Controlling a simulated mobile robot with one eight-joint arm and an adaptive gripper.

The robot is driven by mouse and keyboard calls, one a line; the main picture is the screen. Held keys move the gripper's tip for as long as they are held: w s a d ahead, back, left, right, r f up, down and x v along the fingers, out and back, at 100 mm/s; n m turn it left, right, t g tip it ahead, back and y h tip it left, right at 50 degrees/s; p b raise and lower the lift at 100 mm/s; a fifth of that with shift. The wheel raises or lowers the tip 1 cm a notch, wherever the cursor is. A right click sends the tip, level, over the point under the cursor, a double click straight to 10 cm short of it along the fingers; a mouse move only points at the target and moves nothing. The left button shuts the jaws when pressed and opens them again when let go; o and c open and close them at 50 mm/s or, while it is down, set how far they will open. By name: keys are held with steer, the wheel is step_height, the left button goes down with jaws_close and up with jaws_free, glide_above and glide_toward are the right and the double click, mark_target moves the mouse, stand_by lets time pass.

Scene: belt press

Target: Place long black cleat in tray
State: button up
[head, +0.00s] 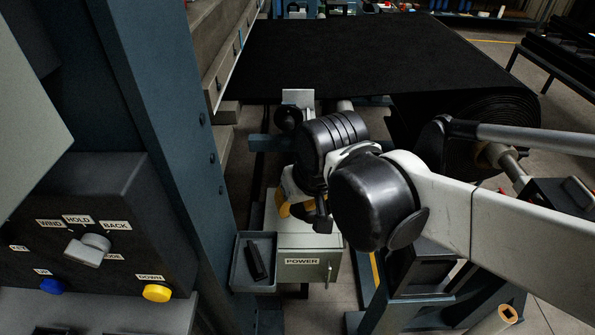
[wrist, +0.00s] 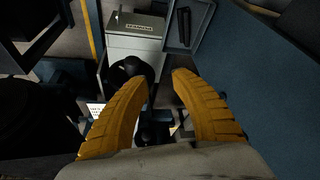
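A small grey tray (head: 238,272) stands beside the grey POWER box, low in the middle of the head view. A long black cleat (head: 257,261) lies inside it, slightly slanted. In the wrist view the tray (wrist: 200,38) is at the top, with the dark cleat (wrist: 183,27) in it. My gripper (wrist: 168,74) has its two yellow fingers apart, with nothing visibly held between them. In the head view my gripper (head: 290,210) hangs over the POWER box, right of the tray; the arm partly hides it.
The POWER box (head: 302,262) adjoins the tray. A blue post (head: 165,130) rises to the left, beside a control panel (head: 95,235) with a selector knob and blue and yellow buttons. A wide black belt (head: 340,55) with a rolled end (head: 490,125) lies behind.

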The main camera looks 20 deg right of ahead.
steer(key=s+d, duration=0.1)
steer(key=s+d+r+t, duration=0.1)
steer(key=s, duration=0.1)
steer(key=s+d+r+t, duration=0.1)
steer(key=shift+s+d, duration=0.2)
steer(key=shift+d, duration=0.1)
steer(key=shift+f, duration=0.1)
stand_by(0.9)
